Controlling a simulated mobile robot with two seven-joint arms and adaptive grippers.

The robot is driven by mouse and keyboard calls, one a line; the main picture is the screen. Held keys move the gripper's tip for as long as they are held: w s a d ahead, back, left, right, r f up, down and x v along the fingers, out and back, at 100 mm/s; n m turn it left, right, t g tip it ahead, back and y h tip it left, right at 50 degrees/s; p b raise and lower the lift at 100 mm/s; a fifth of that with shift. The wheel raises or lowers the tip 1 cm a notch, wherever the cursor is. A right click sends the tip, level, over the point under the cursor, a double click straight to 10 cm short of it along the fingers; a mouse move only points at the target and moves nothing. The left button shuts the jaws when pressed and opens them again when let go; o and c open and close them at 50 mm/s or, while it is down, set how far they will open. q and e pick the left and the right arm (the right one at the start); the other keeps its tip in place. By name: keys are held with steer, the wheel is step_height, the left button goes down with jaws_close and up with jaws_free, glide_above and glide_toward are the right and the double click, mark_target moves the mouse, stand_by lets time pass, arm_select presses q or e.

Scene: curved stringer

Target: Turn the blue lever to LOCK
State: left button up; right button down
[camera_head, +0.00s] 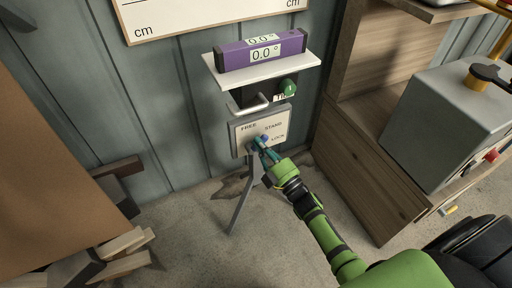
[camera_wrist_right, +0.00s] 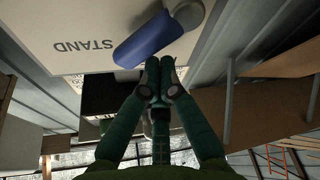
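The blue lever (camera_head: 265,138) is on a pale panel (camera_head: 243,140) marked FREE, STAND and LOCK. In the head view much of it is hidden by my right gripper (camera_head: 257,144). In the right wrist view the lever (camera_wrist_right: 150,38) runs from a grey pivot, and its free end lies near the word STAND. My right gripper's two teal fingers (camera_wrist_right: 157,78) are shut, tips together, with nothing seen between them. The tips are right beside the lever; whether they touch it I cannot tell. My left gripper is not in view.
Above the panel are a metal handle (camera_head: 249,106), a green knob (camera_head: 289,88) and a white shelf (camera_head: 232,80) with a purple level (camera_head: 235,58) reading 0.0°. A wooden cabinet (camera_head: 350,150) stands to the right. Wood pieces (camera_head: 125,245) lie lower left.

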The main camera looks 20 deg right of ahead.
mark_target(266, 141)
steer(key=m+h, duration=0.1)
steer(key=m, duration=0.2)
steer(key=d+f+m+t+h+b, duration=0.1)
steer(key=m, duration=0.2)
steer(key=d+f+m+h, duration=0.1)
steer(key=m, duration=0.2)
steer(key=shift+d+m+h, duration=0.2)
steer(key=shift+m+h, duration=0.1)
steer(key=shift+h, duration=0.1)
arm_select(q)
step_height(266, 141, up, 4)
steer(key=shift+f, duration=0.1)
arm_select(e)
steer(key=shift+d+f+m+h, duration=0.1)
steer(key=shift+m+h, duration=0.3)
steer(key=shift+m, duration=0.3)
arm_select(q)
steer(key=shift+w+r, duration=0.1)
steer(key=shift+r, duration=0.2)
arm_select(e)
steer(key=shift+w, duration=0.1)
